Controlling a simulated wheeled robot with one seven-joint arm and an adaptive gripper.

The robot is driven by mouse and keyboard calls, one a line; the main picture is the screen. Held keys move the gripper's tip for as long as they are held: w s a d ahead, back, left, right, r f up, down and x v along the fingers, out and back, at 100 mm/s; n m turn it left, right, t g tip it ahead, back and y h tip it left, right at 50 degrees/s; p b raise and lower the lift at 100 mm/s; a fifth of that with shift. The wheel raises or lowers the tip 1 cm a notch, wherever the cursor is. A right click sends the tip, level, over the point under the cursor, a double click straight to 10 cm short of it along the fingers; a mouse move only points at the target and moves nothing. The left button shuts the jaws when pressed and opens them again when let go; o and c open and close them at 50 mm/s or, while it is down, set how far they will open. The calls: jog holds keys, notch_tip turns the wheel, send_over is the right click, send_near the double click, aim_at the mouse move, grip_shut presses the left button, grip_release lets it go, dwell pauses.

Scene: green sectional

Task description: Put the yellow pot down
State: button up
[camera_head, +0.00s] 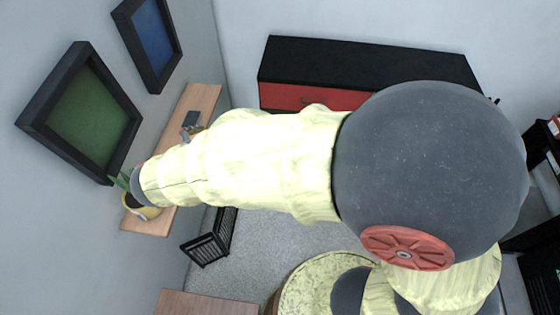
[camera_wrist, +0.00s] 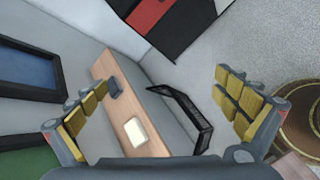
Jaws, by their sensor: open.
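On the shelf are a small dark object (camera_wrist: 115,87) and a pale square item (camera_wrist: 136,132). Two framed pictures (camera_head: 90,112) hang on the wall at left. A black rack (camera_head: 209,243) stands on the floor below. A red and black cabinet (camera_head: 300,96) is behind.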

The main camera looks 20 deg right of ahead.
jog(key=s+d+r+m+g+y, duration=0.1)
jog(key=s+d+r+m+g, duration=0.15)
jog(key=s+d+m, duration=0.45)
jog(key=s+d+r+m+g+y, duration=0.1)
jog(key=s+d+r+m, duration=0.2)
jog(key=d, duration=0.5)
jog(key=s+d+r+m+y, duration=0.2)
jog(key=s+r+m+y, duration=0.1)
jog(key=s+m, duration=0.6)
jog(key=shift+d+r+m+t+y, duration=0.4)
jog(key=shift+r+m, duration=0.35)
jog(key=shift+m, duration=0.45)
jog(key=shift+a, duration=0.1)
